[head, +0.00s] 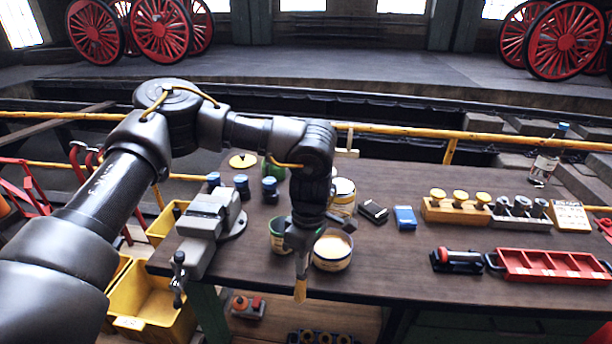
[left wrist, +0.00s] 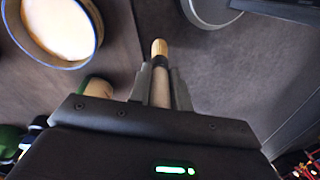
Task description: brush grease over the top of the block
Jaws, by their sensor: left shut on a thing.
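My left gripper (head: 301,246) is shut on a slim brush-like tool (head: 300,291) that hangs down at the table's front edge, its pale yellow end lowest. In the left wrist view the tool (left wrist: 159,50) is a light wooden rod between the fingers (left wrist: 160,85); I cannot tell whether bristles show. An open tin of cream-coloured grease (head: 333,250) stands just right of the gripper; it also shows at upper left in the left wrist view (left wrist: 62,25). Small black (head: 373,212) and blue (head: 405,218) blocks lie behind; which block is meant is unclear. My right gripper is out of view.
A grey vise (head: 210,222) stands at the table's left. A green tin (head: 278,236) is beside the grease tin. A wooden rack with yellow knobs (head: 456,208), a black roller stand (head: 457,262) and a red tray (head: 550,266) are at right.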

